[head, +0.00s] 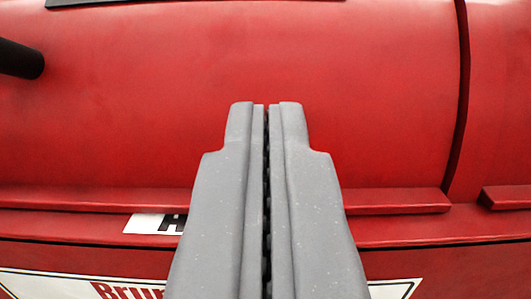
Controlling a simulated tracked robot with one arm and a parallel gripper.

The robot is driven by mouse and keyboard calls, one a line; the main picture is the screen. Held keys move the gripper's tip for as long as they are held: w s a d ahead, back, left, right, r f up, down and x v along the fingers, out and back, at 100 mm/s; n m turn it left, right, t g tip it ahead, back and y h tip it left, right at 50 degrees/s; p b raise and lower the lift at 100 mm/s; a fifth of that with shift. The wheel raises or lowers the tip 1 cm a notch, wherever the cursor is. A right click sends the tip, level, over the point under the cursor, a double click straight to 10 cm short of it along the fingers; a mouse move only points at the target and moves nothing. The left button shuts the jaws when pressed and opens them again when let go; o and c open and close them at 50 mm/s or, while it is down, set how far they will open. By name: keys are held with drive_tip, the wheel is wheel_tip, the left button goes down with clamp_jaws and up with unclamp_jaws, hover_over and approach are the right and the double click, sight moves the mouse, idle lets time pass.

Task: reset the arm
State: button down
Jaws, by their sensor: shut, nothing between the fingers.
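My gripper (266,106) is in the middle of the head view, pointing up the picture. Its two grey fingers lie close together with only a thin dark line between them. It is shut and holds nothing. Behind the fingertips is a large red curved panel (120,110). I cannot tell whether the fingertips touch it or how far off it is.
A red ledge (398,201) runs across under the panel. A dark vertical seam (462,100) is at the right. A black rod (20,59) juts in at the upper left. White lettered labels, one reading "Bru" (125,290), are partly hidden by my gripper.

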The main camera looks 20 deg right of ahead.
drive_tip(key=f+v, duration=0.1)
drive_tip(key=v, duration=0.4)
drive_tip(key=w+a+r+y, duration=0.1)
drive_tip(key=w+a+r, duration=0.2)
drive_tip(key=r, duration=0.7)
drive_tip(key=w+a+r+g+y+p, duration=0.1)
drive_tip(key=w+a+r+y, duration=0.1)
drive_tip(key=r, duration=0.9)
drive_tip(key=w+a+r+y, duration=0.1)
drive_tip(key=w+a+r, duration=0.2)
drive_tip(key=r, duration=0.7)
drive_tip(key=s+a+r+n+g+y, duration=0.1)
drive_tip(key=s+a+r, duration=0.1)
drive_tip(key=s+r, duration=0.5)
drive_tip(key=s+a+r+n+y, duration=0.1)
drive_tip(key=s+a+r+n, duration=0.15)
drive_tip(key=r, duration=0.95)
drive_tip(key=s+r, duration=0.9)
drive_tip(key=s, duration=0.5)
drive_tip(key=shift+s+a+r+g+p, duration=0.3)
drive_tip(key=shift+a+r+g+p, duration=0.05)
drive_tip(key=shift+a+r+g, duration=0.1)
drive_tip(key=shift+f, duration=0.1)
